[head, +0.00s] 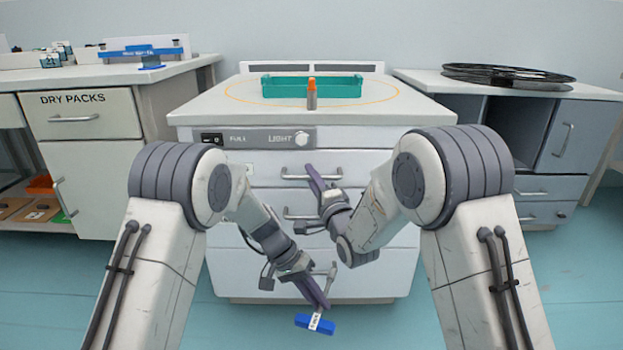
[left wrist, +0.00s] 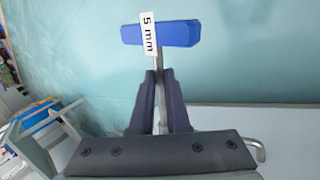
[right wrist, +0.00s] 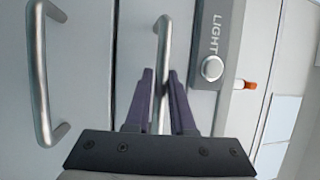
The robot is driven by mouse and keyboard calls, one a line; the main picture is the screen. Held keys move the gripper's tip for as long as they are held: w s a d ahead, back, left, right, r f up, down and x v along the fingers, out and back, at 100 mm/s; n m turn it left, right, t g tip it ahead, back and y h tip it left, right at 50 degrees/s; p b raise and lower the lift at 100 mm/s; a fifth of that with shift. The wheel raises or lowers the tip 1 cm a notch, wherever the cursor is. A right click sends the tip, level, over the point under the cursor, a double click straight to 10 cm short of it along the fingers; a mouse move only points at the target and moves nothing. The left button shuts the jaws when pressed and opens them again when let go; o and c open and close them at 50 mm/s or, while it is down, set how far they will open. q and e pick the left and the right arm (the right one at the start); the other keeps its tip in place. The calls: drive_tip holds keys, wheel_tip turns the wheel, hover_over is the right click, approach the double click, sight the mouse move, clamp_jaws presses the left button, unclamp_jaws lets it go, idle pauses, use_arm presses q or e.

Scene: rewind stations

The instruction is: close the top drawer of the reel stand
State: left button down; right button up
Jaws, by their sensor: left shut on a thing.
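The white drawer cabinet (head: 230,270) stands in front of me, with its top drawer (head: 370,166) under the LIGHT panel. The frames do not clearly show how far the drawer is out. My right gripper (head: 314,176) is at the top drawer handle (head: 291,177). In the right wrist view its fingers (right wrist: 160,80) straddle this handle (right wrist: 161,45); I cannot tell whether they clamp it. My left gripper (head: 324,296) is low in front of the cabinet, shut on the shaft of a blue-handled tool (head: 304,321). In the left wrist view the tool (left wrist: 178,34) reads "5 mm".
A green tray (head: 345,87) and an orange-capped grey item (head: 312,98) are on the cabinet top. A DRY PACKS cabinet (head: 95,160) stands left. A grey cabinet (head: 565,185) with black rings (head: 505,75) stands right. Lower handles (head: 300,212) are close to my arms.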

drive_tip(key=shift+o, duration=1.2)
drive_tip(key=shift+s+d+f, duration=0.1)
drive_tip(key=shift+s+d, duration=0.1)
drive_tip(key=shift+s, duration=0.3)
drive_tip(key=p+v, duration=0.3)
drive_tip(key=v, duration=0.8)
drive_tip(key=shift+f, duration=0.1)
